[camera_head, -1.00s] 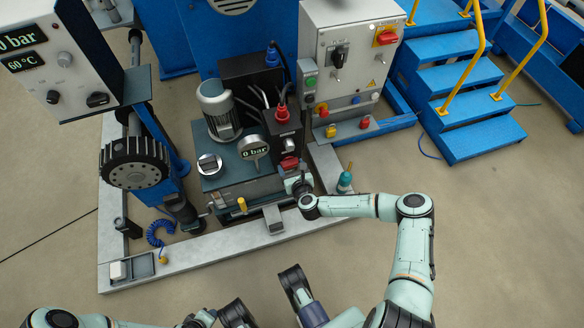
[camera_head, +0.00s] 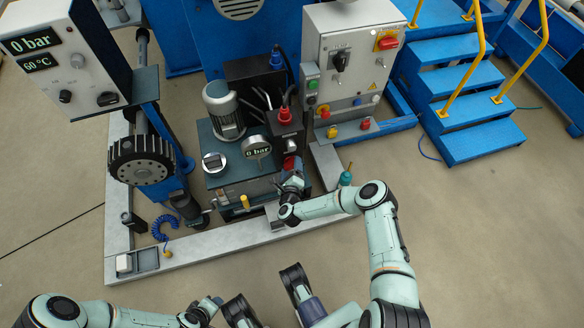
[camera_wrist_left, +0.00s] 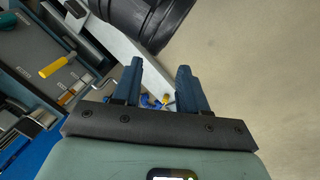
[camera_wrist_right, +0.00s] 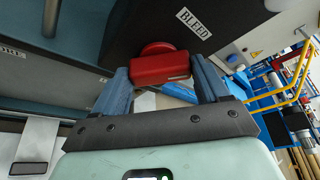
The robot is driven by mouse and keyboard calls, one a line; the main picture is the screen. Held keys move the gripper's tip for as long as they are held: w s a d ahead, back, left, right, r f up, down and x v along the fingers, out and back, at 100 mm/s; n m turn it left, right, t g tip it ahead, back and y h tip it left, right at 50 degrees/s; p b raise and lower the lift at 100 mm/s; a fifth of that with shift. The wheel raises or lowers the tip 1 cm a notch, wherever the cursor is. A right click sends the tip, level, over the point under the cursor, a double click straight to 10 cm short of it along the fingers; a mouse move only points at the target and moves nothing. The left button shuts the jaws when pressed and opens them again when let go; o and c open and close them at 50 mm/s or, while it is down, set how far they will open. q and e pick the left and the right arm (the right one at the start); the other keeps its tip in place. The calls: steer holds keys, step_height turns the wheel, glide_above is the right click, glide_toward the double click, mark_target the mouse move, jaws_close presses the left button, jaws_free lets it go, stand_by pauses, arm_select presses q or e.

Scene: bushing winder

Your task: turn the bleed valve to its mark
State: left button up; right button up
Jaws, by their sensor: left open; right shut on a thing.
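The bleed valve's red handle (camera_wrist_right: 160,68) sits below a white "BLEED" label (camera_wrist_right: 195,22) on a dark block in the right wrist view. My right gripper (camera_wrist_right: 158,80) is shut on this handle, with one blue finger on each side. In the head view, the right gripper (camera_head: 291,180) is at the front of the hydraulic unit, and the red handle (camera_head: 290,162) shows just above it. I cannot make out the valve's mark. My left gripper (camera_wrist_left: 159,75) is open and empty, away from the unit; in the head view it is low at the left (camera_head: 212,304).
A gauge (camera_head: 257,147) reading 0 bar stands left of the valve. The control cabinet (camera_head: 352,65) is behind at the right. A small teal bottle-like item (camera_head: 346,178) stands near my right forearm.

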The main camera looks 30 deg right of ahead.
steer(key=n, duration=0.1)
steer(key=n+h, duration=0.1)
steer(key=n, duration=0.1)
steer(key=shift+f+h, duration=0.25)
steer(key=shift+h, duration=0.05)
arm_select(q)
steer(key=shift+w+a+f+t+b, duration=0.15)
steer(key=shift+w+a+f+b, duration=0.15)
steer(key=shift+w, duration=0.1)
steer(key=shift+w+a+f+t+b, duration=0.15)
steer(key=shift+w+f+b, duration=0.15)
steer(key=shift+w, duration=0.1)
arm_select(e)
steer(key=shift+f+n+t+h, duration=0.2)
steer(key=shift+n+t+h, duration=0.5)
steer(key=shift+n, duration=0.9)
arm_select(q)
steer(key=shift+w, duration=0.1)
arm_select(e)
steer(key=o, duration=1.1)
steer(key=shift+s, duration=0.1)
steer(key=shift+c, duration=0.2)
